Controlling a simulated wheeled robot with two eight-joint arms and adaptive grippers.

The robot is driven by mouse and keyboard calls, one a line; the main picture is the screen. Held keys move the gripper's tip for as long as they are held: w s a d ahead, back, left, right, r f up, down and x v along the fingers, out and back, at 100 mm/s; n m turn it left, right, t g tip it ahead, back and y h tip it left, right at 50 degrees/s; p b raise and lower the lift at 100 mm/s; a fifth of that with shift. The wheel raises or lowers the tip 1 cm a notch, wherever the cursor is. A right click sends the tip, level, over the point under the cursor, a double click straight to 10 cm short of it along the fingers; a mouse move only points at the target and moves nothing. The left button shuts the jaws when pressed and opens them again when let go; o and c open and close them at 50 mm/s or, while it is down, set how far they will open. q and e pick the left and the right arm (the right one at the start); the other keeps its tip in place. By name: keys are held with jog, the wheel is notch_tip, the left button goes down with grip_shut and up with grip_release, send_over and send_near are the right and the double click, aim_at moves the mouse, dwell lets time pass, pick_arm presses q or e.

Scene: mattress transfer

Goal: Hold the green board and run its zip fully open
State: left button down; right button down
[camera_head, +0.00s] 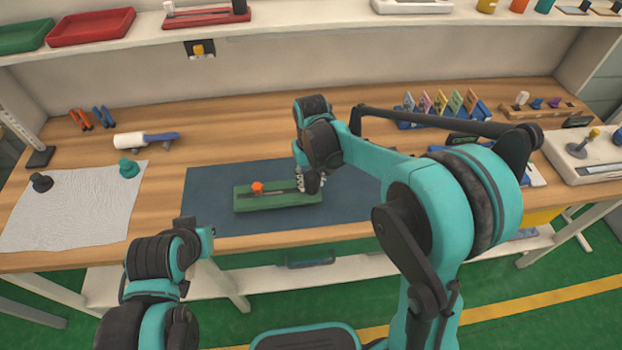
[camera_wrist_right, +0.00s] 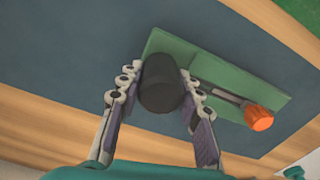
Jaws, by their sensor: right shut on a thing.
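The green board (camera_head: 282,204) lies flat on a dark blue mat (camera_head: 212,184) on the wooden table. An orange knob (camera_head: 257,187) stands toward its left end, on a dark track running along the board. In the right wrist view the board (camera_wrist_right: 175,46), the track and the orange knob (camera_wrist_right: 258,117) show again. My right gripper (camera_head: 310,184) is at the board's right end. Its fingers (camera_wrist_right: 162,76) are on either side of a black round post (camera_wrist_right: 160,92) and shut on it. My left arm shows at lower left; its fingers are not visible.
A white cloth (camera_head: 70,212) with a black and a teal knob (camera_head: 129,168) lies at the left. A white roller (camera_head: 130,141) is behind it. Small coloured pieces in a blue rack (camera_head: 440,108) stand at the back right. The mat left of the board is clear.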

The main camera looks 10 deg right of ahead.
jog(key=shift+f+b, duration=0.8)
jog(key=shift+f, duration=0.4)
jog(key=shift+r, duration=0.1)
